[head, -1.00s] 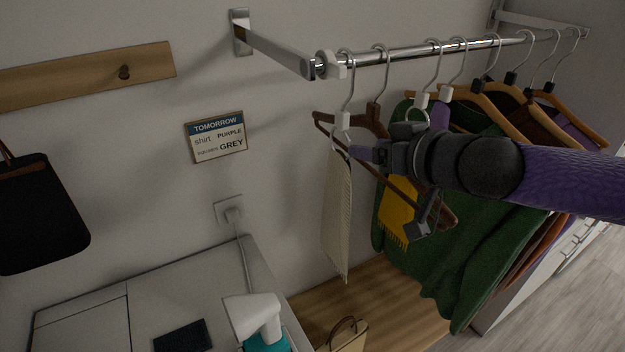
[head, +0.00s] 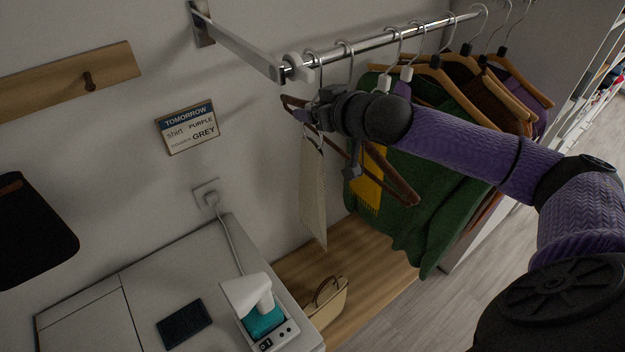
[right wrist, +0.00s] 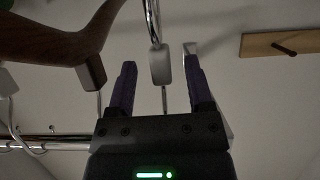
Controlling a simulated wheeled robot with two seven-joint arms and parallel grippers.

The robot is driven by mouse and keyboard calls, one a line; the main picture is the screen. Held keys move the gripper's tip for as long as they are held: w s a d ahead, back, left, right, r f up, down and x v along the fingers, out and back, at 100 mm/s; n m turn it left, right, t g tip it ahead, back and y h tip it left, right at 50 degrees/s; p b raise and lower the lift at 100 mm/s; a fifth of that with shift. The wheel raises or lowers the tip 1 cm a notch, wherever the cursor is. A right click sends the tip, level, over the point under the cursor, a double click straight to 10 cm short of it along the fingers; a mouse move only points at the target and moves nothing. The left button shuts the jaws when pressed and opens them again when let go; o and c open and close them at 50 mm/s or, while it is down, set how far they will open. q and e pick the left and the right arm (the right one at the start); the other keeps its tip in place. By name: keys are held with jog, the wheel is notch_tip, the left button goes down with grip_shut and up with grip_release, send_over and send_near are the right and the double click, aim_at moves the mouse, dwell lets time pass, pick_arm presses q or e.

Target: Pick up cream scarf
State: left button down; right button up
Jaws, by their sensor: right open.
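The cream scarf (head: 313,196) hangs on the near left end of the clothes rail, below a ring on a metal hook. My right gripper (head: 304,118) is at the hook just above the scarf and partly hides it. In the right wrist view, the right gripper (right wrist: 160,62) is open, with a pale hanger block (right wrist: 161,66) and its metal stem between the two fingers. I cannot tell whether the fingers touch it. The scarf cannot be made out clearly in that view. My left gripper is not in view.
A brown hanger (head: 385,172) with a yellow scarf (head: 367,185) hangs close beside my gripper. A green garment (head: 436,165) and other clothes fill the rail (head: 405,42) to the right. A white cabinet (head: 95,295) with a steamer-like device (head: 250,297) stands at lower left.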

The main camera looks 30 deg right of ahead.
jog(key=shift+w+a+f, duration=0.15)
jog(key=shift+w, duration=0.2)
jog(key=shift+s, duration=0.1)
jog(key=shift+c, duration=1)
grip_shut()
